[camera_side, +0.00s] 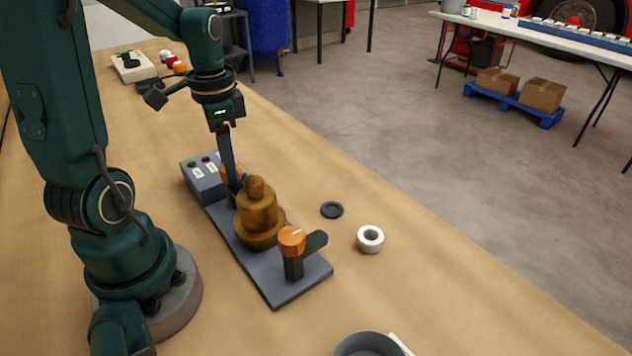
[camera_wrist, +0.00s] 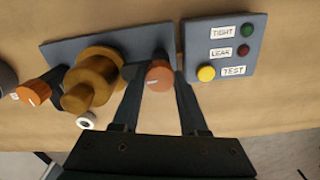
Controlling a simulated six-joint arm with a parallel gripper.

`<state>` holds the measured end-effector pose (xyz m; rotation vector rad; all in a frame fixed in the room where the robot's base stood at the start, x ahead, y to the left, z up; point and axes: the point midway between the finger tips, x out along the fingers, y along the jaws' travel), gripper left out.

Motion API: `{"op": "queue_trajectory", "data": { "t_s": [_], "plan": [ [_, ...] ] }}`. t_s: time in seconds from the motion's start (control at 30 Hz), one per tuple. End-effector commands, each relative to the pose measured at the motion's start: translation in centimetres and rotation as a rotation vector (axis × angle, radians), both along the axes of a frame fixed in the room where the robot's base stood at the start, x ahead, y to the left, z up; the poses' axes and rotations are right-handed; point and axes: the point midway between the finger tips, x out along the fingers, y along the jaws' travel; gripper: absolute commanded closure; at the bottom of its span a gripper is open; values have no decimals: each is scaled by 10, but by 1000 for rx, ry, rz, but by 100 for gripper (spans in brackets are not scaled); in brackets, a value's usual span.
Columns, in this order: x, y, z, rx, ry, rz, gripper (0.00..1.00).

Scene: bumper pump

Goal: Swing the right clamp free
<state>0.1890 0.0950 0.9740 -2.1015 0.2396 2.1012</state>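A brass-coloured pump body (camera_side: 257,215) stands upright on a grey base plate (camera_side: 285,287). The near clamp has an orange knob (camera_side: 291,240), and its dark arm points away from the body; this knob is at the left in the wrist view (camera_wrist: 33,92). The far clamp's orange knob (camera_wrist: 158,75) is on the right side of the body in the wrist view. Its dark arm (camera_wrist: 131,71) points towards the body. My gripper (camera_wrist: 158,82) is open, with one finger on each side of this knob. Contact is unclear. In the side view, my gripper (camera_side: 231,180) partly hides this clamp.
A grey control box (camera_wrist: 218,50) with TIGHT, LEAK and TEST labels, lamps and a yellow button adjoins the plate near my right finger. A black ring (camera_side: 332,210) and a white roll (camera_side: 370,239) lie beside the plate. A grey bowl (camera_side: 368,344) stands at the front.

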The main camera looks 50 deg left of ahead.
Motion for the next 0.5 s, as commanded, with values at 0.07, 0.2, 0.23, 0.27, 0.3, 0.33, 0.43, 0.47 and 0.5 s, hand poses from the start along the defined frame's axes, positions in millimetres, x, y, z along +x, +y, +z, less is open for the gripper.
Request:
{"op": "queue_trajectory", "data": {
  "t_s": [0.07, 0.2, 0.23, 0.27, 0.3, 0.33, 0.43, 0.47, 0.5],
  "plan": [
    [0, 0, 0, 0, 0, 0, 100],
    [0, 0, 0, 0, 0, 6, 100],
    [0, 0, 0, 0, 0, 10, 100],
    [0, 0, 0, 0, 0, 16, 100],
    [0, 0, 0, 0, 0, 24, 100],
    [0, 0, 0, 0, 0, 32, 100],
    [0, 0, 1, 0, 0, 73, 100],
    [0, 0, 1, 0, 0, 89, 100],
    [0, 0, 1, 0, 0, 113, 100]
  ]
}}
